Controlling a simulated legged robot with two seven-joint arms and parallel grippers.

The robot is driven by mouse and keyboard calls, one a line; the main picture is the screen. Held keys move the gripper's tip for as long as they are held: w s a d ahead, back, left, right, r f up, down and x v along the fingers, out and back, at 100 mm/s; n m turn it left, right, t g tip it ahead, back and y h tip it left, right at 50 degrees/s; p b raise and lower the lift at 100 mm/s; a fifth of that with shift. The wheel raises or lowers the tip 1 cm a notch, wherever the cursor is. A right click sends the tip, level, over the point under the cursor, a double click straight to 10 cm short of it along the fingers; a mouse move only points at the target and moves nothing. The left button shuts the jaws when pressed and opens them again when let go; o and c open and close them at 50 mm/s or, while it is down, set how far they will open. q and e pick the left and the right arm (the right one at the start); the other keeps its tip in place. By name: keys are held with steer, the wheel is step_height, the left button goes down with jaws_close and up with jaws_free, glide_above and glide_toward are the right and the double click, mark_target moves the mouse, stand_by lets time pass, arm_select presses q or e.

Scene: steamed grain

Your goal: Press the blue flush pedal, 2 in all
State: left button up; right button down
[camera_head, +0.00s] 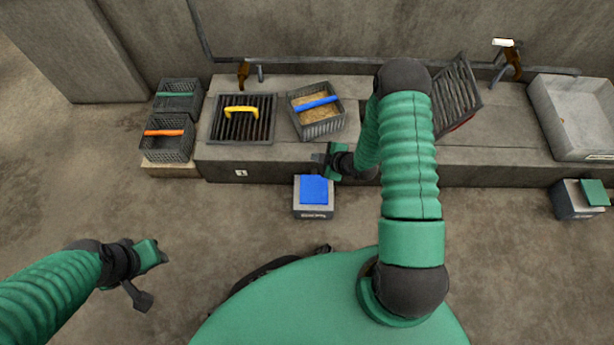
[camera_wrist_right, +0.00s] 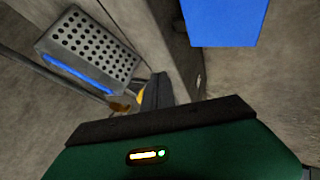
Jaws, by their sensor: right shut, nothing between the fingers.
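The blue flush pedal (camera_head: 314,189) sits on top of a small grey box (camera_head: 313,212) on the floor, in front of the counter. Part of the blue pedal also shows at the top of the right wrist view (camera_wrist_right: 228,20). My right gripper (camera_head: 322,162) is shut and empty, just behind the pedal and near the counter's front edge. From these views I cannot tell whether it touches the pedal. My left gripper (camera_head: 152,275) is at the lower left, away from everything; its fingers are not clear enough to judge.
A basket with a blue handle (camera_head: 319,119) holds grain on the counter (camera_head: 375,150). A grate with a yellow handle (camera_head: 243,120) lies left of it. Baskets with green (camera_head: 176,94) and orange handles (camera_head: 166,150) stand far left. A green pedal (camera_head: 594,192) and basin (camera_head: 575,118) are at right.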

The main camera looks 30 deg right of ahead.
step_height(320, 180, down, 8)
steer(key=b, duration=0.7)
steer(key=shift+a+f, duration=0.1)
steer(key=shift+f, duration=0.3)
stand_by(1.4)
steer(key=shift+f+b, duration=0.3)
steer(key=shift+s+f, duration=0.1)
steer(key=shift+f, duration=0.3)
stand_by(0.5)
